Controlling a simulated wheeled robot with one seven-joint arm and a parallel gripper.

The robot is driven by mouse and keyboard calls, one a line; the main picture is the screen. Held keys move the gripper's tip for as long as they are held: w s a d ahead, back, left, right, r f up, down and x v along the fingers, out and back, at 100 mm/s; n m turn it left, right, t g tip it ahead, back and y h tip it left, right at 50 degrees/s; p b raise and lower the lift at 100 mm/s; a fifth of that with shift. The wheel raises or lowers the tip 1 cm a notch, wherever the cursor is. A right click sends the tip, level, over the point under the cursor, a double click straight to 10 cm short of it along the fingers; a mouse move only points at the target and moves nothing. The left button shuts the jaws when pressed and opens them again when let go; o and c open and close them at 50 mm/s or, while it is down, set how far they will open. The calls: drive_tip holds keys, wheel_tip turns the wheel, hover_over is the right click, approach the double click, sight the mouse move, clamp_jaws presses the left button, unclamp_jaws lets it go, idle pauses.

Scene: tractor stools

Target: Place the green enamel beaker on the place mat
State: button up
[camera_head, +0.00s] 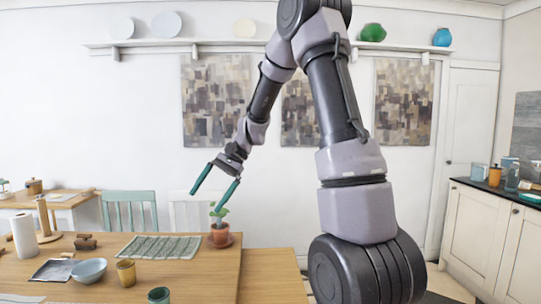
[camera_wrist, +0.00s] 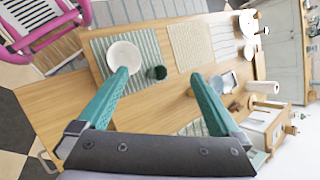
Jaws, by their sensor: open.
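The green beaker (camera_head: 158,295) is dark green and stands near the bottom edge of the head view, partly cut off. In the wrist view the beaker (camera_wrist: 156,73) is beside a white bowl, at the edge of a striped mat (camera_wrist: 97,52); I cannot tell whether it is on the mat. Another grey-green striped mat (camera_head: 160,247) lies bare near the table's far edge. My gripper (camera_head: 207,200) is open and empty, well above the table. In the wrist view the beaker appears between its fingers, but far below them.
A potted plant (camera_head: 220,236) stands at the table's right edge. An ochre cup (camera_head: 126,272), blue bowl (camera_head: 89,270) and paper towel roll (camera_head: 23,235) stand to the left. The white bowl (camera_wrist: 124,56) sits on the mat near the beaker.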

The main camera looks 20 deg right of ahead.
drive_tip(key=s+d+r+n+t+h, duration=0.1)
drive_tip(key=s+d+r+t+h, duration=0.1)
drive_tip(key=s+d+r+t, duration=0.2)
drive_tip(key=s+d+r+n+t+h, duration=0.2)
drive_tip(key=s+d+r, duration=0.4)
drive_tip(key=s, duration=1)
wheel_tip(320, 180, up, 4)
drive_tip(key=t+h, duration=0.1)
drive_tip(key=t, duration=0.1)
drive_tip(key=shift+d+t+h, duration=0.15)
drive_tip(key=shift+t+h, duration=0.15)
drive_tip(key=shift+f, duration=0.1)
